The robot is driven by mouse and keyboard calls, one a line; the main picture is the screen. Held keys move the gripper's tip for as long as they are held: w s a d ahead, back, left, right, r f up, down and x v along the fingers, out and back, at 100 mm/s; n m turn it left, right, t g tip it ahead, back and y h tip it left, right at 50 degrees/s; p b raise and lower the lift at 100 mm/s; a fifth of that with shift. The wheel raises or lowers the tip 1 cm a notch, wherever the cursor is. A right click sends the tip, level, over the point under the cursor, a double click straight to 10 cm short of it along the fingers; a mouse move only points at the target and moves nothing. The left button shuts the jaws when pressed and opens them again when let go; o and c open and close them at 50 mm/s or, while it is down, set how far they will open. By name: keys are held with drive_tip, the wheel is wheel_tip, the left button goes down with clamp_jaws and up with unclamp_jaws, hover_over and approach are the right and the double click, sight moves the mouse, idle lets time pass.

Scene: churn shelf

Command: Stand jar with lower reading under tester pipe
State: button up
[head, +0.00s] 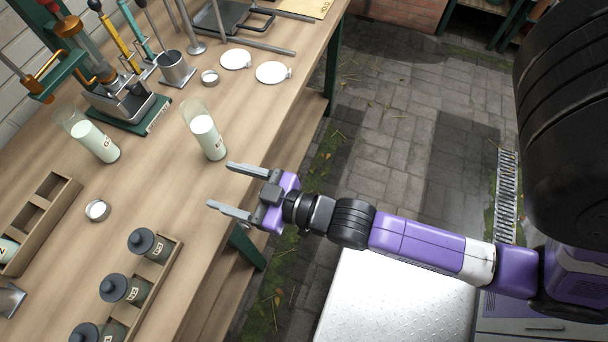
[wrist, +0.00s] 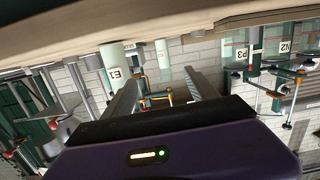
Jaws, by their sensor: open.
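Two tall clear glass jars with pale milky contents stand on the wooden bench. The left jar (head: 95,140) is near the green tester stand (head: 150,122), and the right jar (head: 207,137) is nearer the front edge. Both have small labels, too small to read surely in the head view. The tester has a vertical glass pipe (head: 97,62) above a metal cup. My gripper (head: 221,186) is open and empty, at the bench's front edge, just below and right of the right jar, not touching it. In the wrist view, a labelled jar (wrist: 115,70) shows upside down beside the fingers.
A wooden rack with dark-lidded jars (head: 140,242) and another wooden rack (head: 45,215) stand at lower left.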

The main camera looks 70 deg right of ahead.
drive_tip(key=s+r, duration=0.2)
drive_tip(key=s, duration=0.7)
drive_tip(key=s+a+r+g, duration=0.1)
drive_tip(key=s+r, duration=0.2)
drive_tip(key=s, duration=0.7)
drive_tip(key=shift+s+r+m+g, duration=0.2)
drive_tip(key=shift+r+m+g, duration=0.1)
